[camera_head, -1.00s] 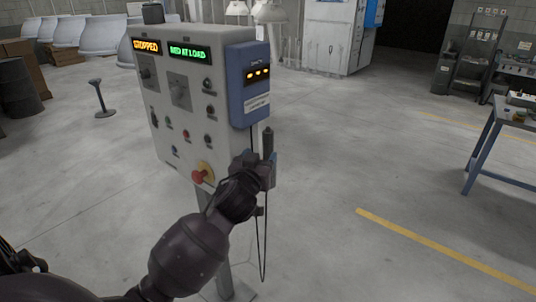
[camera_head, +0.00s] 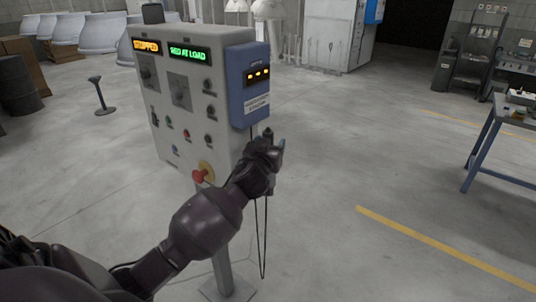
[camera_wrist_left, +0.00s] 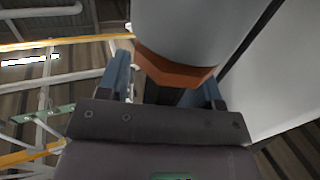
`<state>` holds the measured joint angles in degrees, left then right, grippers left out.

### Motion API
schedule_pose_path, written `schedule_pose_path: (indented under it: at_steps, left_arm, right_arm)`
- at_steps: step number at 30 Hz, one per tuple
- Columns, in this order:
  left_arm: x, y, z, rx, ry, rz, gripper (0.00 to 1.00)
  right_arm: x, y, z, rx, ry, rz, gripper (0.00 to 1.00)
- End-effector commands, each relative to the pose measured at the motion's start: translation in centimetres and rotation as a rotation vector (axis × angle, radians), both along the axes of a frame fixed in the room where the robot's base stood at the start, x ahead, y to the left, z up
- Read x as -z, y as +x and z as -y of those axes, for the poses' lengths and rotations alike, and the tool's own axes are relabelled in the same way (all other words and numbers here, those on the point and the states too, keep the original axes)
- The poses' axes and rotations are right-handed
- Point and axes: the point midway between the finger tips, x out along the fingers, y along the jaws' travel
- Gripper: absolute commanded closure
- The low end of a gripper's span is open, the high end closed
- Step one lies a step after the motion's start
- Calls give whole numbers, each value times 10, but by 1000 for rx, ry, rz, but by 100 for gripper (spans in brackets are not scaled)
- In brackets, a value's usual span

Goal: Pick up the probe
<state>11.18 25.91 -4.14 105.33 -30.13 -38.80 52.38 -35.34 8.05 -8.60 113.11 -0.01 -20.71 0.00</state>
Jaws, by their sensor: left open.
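The probe (camera_head: 268,132) is a slim dark upright stick at the right side of the control box, below the blue unit. In the head view only its top shows; my left gripper (camera_head: 276,150) hides the rest. The gripper is open and right at the probe; I cannot tell whether it touches. In the left wrist view, the blue fingers (camera_wrist_left: 168,75) stand apart. A large grey rounded body with an orange-brown lower edge (camera_wrist_left: 180,70) fills the space by them; I cannot tell for sure what it is. My right gripper is not in view.
The grey control box (camera_head: 225,105) stands on a post, with a red stop button (camera_head: 199,176) and the blue unit (camera_head: 250,85). A thin cable loop (camera_head: 264,250) hangs below the gripper. A blue-legged table (camera_head: 485,150) is at the right. The floor between is clear.

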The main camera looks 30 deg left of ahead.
Motion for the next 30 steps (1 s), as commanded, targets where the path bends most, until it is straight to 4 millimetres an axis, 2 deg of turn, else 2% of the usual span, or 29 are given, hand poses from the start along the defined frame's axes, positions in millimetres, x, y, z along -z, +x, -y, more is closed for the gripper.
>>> schedule_pose_path:
  at_steps: [2, 12, 13, 22, 28, 30]
  left_arm:
    - [0, 0, 0, 0, 0, 0, 42]
    - [0, 0, 0, 0, 0, -1, 94]
    - [0, 0, 0, 0, 0, 0, 97]
    - [-4, 0, 0, 0, -1, 1, 97]
    - [-31, 0, 0, 0, 0, 5, 97]
    - [-31, 7, 1, 0, 14, -49, 97]
  right_arm:
    - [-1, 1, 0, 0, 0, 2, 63]
    - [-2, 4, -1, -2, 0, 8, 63]
    - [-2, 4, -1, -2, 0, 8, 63]
    - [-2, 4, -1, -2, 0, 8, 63]
    - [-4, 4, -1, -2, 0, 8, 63]
    - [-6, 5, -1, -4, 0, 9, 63]
